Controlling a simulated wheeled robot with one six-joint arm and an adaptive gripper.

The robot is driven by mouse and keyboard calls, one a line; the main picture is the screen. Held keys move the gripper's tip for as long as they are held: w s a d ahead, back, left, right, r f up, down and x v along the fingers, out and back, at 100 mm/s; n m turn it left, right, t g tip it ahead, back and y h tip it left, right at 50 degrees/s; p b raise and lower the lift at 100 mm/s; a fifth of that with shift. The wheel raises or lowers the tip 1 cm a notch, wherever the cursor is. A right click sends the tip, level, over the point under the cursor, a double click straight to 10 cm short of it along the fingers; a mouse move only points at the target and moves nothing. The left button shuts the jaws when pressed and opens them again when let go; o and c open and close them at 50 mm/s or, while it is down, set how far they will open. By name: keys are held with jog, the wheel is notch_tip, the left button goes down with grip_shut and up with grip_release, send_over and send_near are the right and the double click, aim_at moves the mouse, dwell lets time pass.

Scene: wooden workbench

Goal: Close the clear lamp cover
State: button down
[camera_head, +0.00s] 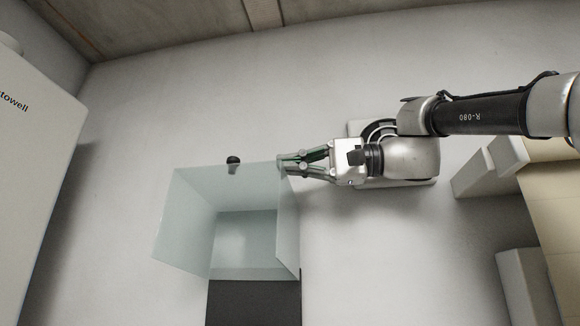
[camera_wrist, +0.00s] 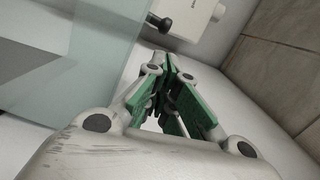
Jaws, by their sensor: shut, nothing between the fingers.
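The clear lamp cover (camera_head: 190,225) is a pale see-through box of flat panels, left of centre in the head view; a large panel (camera_wrist: 85,45) fills the upper left of the wrist view. A small black knob (camera_head: 233,160) shows at its top edge, and also in the wrist view (camera_wrist: 160,22). My gripper (camera_head: 281,161) is shut and empty at the cover's upper right corner. Its green-padded fingers (camera_wrist: 172,70) are together in the wrist view. I cannot tell whether the fingertips touch the panel.
A dark base (camera_head: 253,303) lies under the cover's lower edge. A white cabinet (camera_head: 35,150) stands at the left, and pale blocks (camera_head: 490,165) stand at the right. The pale surface between the cover and the cabinet is clear.

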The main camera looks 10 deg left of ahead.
aim_at(254, 184)
jog(key=a, duration=0.7)
jog(key=shift+w+a, duration=0.1)
